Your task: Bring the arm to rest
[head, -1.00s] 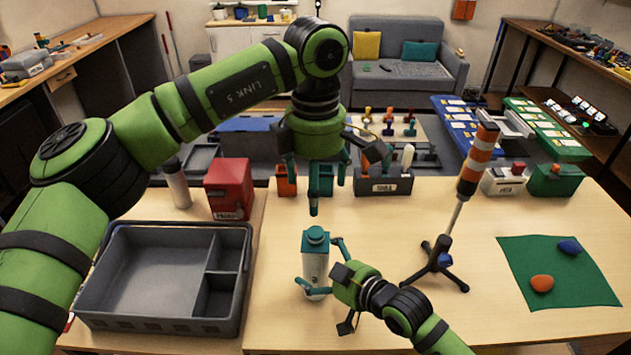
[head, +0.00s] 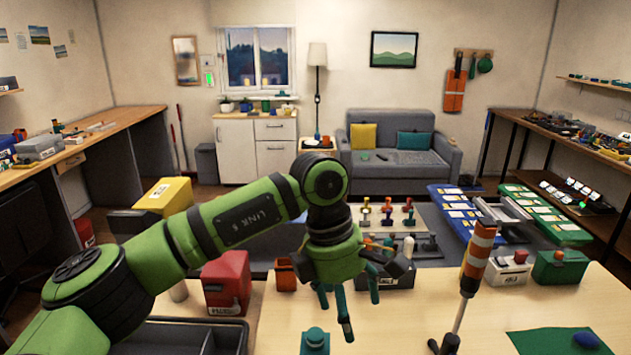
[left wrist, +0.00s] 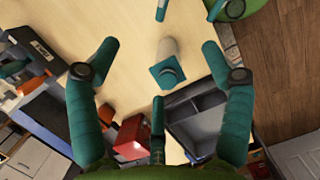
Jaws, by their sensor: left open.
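My left gripper (head: 347,303) is open and empty, pointing down above the table, just right of the bottle in the head view. Its teal fingers also frame the left wrist view (left wrist: 160,95). A pale bottle with a teal cap stands upright on the table; in the head view only its cap (head: 315,341) shows at the bottom edge. The left wrist view shows the bottle (left wrist: 169,68) from above, apart from my left fingers. Teal fingers of my right gripper (left wrist: 193,12) show at the top of that view, spread and clear of the bottle. My right arm is outside the head view.
A red box (head: 226,283) and a grey divided tray (left wrist: 196,118) lie left of the bottle. A dark tool holder (head: 395,276) stands behind my left gripper.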

